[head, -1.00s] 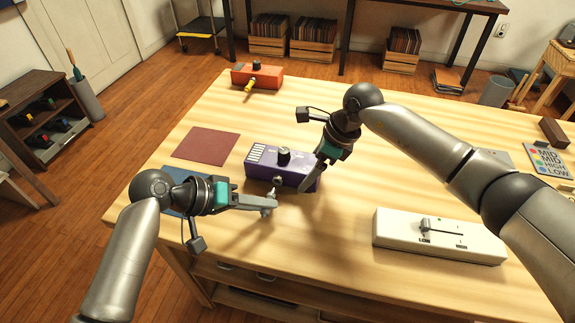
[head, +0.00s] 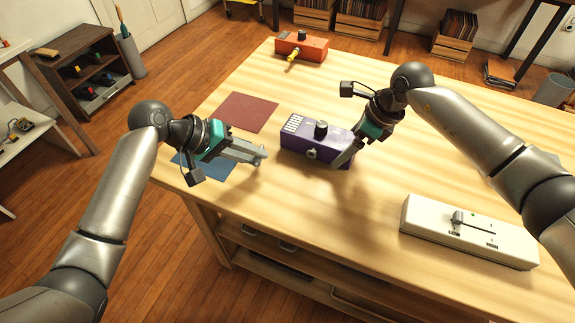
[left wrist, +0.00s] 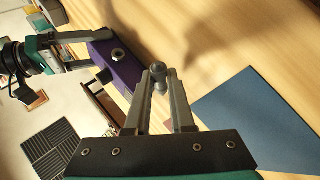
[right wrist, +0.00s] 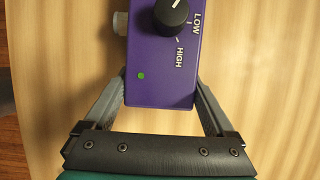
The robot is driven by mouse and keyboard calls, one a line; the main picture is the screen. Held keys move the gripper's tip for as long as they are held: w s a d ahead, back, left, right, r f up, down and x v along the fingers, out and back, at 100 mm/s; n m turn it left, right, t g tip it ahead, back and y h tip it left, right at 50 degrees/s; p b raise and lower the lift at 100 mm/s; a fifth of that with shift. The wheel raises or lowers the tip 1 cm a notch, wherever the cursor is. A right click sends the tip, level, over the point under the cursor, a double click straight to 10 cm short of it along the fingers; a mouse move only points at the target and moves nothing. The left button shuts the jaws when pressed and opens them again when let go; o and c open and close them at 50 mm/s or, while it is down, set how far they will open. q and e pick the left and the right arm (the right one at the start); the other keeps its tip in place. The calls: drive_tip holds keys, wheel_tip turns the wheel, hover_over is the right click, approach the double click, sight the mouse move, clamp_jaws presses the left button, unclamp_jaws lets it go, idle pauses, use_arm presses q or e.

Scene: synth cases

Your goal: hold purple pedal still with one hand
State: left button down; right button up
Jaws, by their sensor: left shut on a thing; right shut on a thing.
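The purple pedal (head: 300,142) lies on the wooden table, with a black knob on top and a round metal fitting (head: 312,153) on its near side. My right gripper (head: 345,150) is shut on one end of it; the right wrist view shows the pedal (right wrist: 160,75) between both fingers. My left gripper (head: 258,156) is to the left of the pedal, apart from it. It is shut on a small grey metal piece with a rounded end (left wrist: 158,78). What this piece is I cannot tell.
A blue mat (head: 207,160) lies under my left gripper and a dark red mat (head: 247,112) behind it. An orange box (head: 302,46) with a yellow part stands at the far edge. A white slider box (head: 468,232) lies at right.

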use_arm(q)
drive_tip(key=w+a+r+n+t+y, duration=0.1)
drive_tip(key=w+a+r+n, duration=0.15)
drive_tip(key=a, duration=0.35)
drive_tip(key=w+a+r+n+y, duration=0.1)
drive_tip(key=w+a+r+n, duration=0.1)
drive_tip(key=a+n, duration=0.3)
drive_tip(key=shift+m, duration=0.35)
drive_tip(key=shift+w+a+f, duration=0.1)
drive_tip(key=shift+a+f, duration=0.05)
drive_tip(key=shift+f, duration=1.25)
drive_tip(key=shift+w+a+f, duration=0.1)
drive_tip(key=shift+f, duration=1.25)
drive_tip(key=c, duration=0.7)
unclamp_jaws()
drive_tip(key=shift+s+r, duration=0.1)
drive_tip(key=v, duration=1.2)
use_arm(e)
drive_tip(key=o, duration=1.2)
